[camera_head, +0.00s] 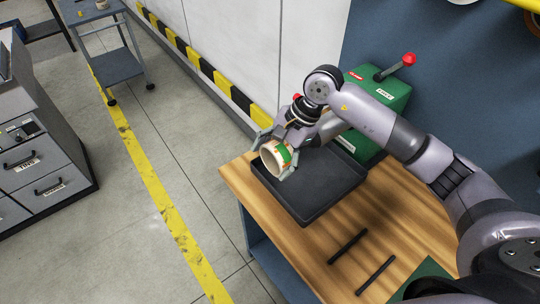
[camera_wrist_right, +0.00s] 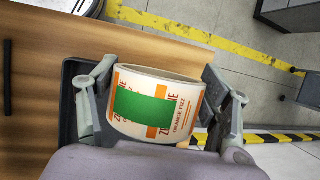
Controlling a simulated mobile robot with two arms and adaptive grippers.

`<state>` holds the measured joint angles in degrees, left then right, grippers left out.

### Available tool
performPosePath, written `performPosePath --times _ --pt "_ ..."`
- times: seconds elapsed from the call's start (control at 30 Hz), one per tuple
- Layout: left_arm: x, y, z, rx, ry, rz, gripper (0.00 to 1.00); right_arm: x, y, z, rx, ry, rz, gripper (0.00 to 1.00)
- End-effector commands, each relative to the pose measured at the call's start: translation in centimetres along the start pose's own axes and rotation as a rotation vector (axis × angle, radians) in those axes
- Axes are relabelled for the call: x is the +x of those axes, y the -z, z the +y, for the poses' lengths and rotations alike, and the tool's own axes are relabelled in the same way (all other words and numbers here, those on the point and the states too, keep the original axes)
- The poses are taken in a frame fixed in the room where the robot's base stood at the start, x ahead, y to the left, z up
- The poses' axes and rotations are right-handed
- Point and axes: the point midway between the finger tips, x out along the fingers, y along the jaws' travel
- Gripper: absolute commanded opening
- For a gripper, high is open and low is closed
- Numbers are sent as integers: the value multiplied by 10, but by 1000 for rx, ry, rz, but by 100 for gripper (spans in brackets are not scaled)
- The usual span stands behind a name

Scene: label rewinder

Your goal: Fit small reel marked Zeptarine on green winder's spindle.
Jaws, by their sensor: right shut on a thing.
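My right gripper (camera_head: 272,154) is shut on a small reel (camera_head: 277,157), a wide white ring with a green patch and orange print. In the right wrist view the reel (camera_wrist_right: 155,108) sits between the two fingers, and its lettering is partly covered by the green patch, with "ORANGE FIZZ" readable. The gripper holds it over the far left part of a dark tray. The green winder (camera_head: 385,90) stands at the back of the bench, behind my right arm. A dark rod with a red knob (camera_head: 408,59) sticks out of it. My arm hides part of the winder, and I cannot make out its spindle clearly.
The dark tray (camera_head: 312,207) lies on the wooden bench (camera_head: 335,275) and looks empty. Two dark bars (camera_head: 348,246) lie on the bench in front of it. A grey drawer cabinet (camera_head: 40,160) and a blue-grey trolley (camera_head: 110,66) stand off to the left.

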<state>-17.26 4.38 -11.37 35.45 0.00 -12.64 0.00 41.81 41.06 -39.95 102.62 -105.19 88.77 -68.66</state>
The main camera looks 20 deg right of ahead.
Motion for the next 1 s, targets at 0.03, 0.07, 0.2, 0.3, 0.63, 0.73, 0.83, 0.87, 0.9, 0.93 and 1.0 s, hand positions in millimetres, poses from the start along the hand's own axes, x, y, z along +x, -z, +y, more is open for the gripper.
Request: performPosePath --times 0.03,0.07,0.2,0.3,0.63,0.73,0.83,0.87,0.9,0.93,1.0 --pt "-2 0 0 1 0 0 40 -2 3 0 1 0 1 44" --pt "-2 0 0 1 0 0 40 -3 5 0 1 0 1 44" --pt "-4 0 0 3 0 0 40 -6 12 0 0 -2 1 44" --pt "-5 0 0 3 0 1 40 -8 18 0 1 -1 0 44" --pt "-9 1 -3 5 3 1 40 -16 36 0 0 -1 0 44" --pt "-10 1 -3 5 3 1 40 -18 42 0 0 -1 0 44" --pt "-11 2 -3 4 3 2 40 -21 47 0 -1 -2 0 44" --pt "-11 2 -3 4 3 2 40 -21 49 0 -1 -2 0 44" --pt "-12 2 -3 4 3 2 40 -22 51 0 -1 -2 0 44" --pt "-12 2 -3 4 3 3 40 -23 53 0 0 -2 0 44" --pt "-12 2 -3 4 3 3 40 -24 57 0 0 -1 0 44"
